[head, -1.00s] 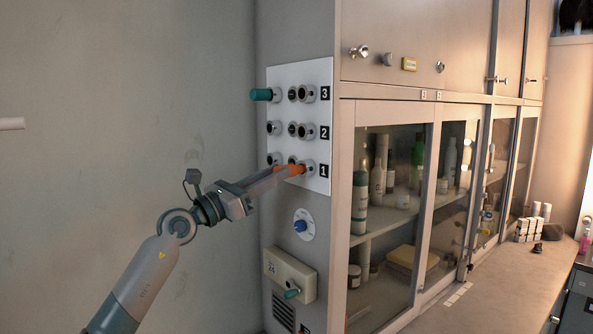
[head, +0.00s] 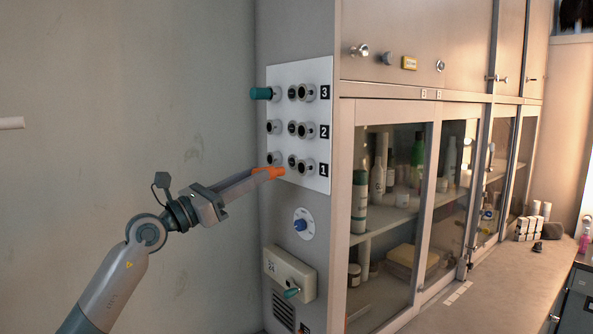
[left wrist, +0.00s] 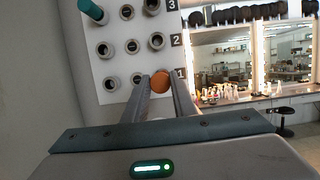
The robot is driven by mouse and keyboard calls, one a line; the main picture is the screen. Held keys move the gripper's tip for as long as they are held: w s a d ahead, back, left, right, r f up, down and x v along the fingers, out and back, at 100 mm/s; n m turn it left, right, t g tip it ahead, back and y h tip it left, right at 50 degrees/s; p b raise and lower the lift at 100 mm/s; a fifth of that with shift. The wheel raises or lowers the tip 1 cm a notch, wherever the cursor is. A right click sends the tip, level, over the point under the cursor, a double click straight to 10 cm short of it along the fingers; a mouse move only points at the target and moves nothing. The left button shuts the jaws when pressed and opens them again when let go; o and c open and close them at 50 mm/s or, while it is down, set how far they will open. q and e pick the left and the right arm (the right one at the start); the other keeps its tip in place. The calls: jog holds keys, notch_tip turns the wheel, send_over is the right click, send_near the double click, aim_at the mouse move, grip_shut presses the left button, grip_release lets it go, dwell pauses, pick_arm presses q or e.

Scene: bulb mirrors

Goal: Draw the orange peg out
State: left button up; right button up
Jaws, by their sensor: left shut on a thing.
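The orange peg (head: 276,172) is held at the tip of my left gripper (head: 262,173), which is shut on it. In the left wrist view the peg's round orange end (left wrist: 159,81) shows between the two fingers. In the head view the peg is in front of the white socket panel (head: 312,74), by its bottom row marked 1. The row 1 socket on the right (head: 308,167) now shows a dark open hole, and the peg is apart from it. My right gripper is not in view.
A teal peg (head: 260,94) sticks out of the left socket in row 3. Below the panel are a blue knob (head: 300,225) and a box with a teal-tipped lever (head: 291,293). A glass-door cabinet (head: 434,150) stands right; space left of the panel is free.

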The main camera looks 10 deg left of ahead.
pick_arm(q)
jog(key=shift+s+a, duration=0.85)
jog(key=shift+r, duration=0.1)
